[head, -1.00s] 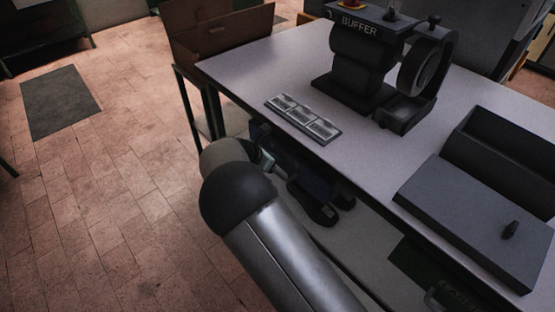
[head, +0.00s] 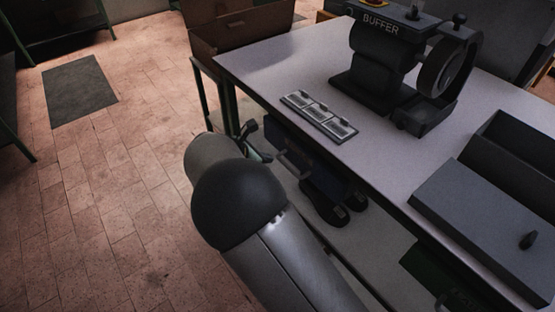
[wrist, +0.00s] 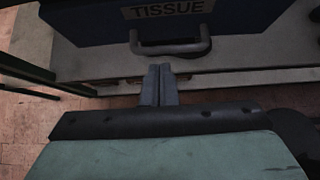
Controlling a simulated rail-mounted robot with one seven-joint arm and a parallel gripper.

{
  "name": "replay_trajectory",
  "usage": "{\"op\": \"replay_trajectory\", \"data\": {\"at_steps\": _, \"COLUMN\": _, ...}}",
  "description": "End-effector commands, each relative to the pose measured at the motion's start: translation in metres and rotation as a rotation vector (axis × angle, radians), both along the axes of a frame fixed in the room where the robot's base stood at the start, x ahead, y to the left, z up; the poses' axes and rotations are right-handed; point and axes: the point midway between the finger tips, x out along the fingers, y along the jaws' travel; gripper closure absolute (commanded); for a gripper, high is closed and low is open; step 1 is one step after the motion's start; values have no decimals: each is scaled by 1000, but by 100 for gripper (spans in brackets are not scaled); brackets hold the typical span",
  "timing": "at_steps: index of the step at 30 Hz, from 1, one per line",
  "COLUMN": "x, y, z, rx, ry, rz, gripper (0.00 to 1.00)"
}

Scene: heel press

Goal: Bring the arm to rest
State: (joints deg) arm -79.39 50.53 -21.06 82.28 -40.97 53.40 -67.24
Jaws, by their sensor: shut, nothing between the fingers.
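My arm reaches forward from the bottom of the head view, and its dark rounded joint (head: 238,203) hides part of what lies beyond. My gripper (wrist: 160,72) is shut and empty in the wrist view, its two fingers side by side. The fingers point toward a dark blue box marked TISSUE (wrist: 95,25). The box's grey handle (wrist: 172,47) shows just beyond the fingertips. I cannot tell whether they touch. In the head view, the gripper is mostly hidden behind the arm, beside the workbench's left edge.
The workbench (head: 270,62) carries a buffer machine (head: 375,65), a tray with metal plates (head: 320,116) and a grey lidded box (head: 480,225). Dark shoes (head: 325,203) are on the shelf below. A brown box (head: 235,30) stands behind. Open tiled floor lies left.

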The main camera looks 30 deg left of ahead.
Motion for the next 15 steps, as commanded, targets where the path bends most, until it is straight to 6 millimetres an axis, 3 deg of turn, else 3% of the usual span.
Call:
{"op": "replay_trajectory", "data": {"at_steps": 6, "x": -20, "y": 8, "z": 18, "rx": 0, "ry": 1, "rz": 1, "gripper": 100}}
{"op": "replay_trajectory", "data": {"at_steps": 15, "x": -22, "y": 7, "z": 24, "rx": 5, "ry": 2, "rz": -6, "gripper": 100}}
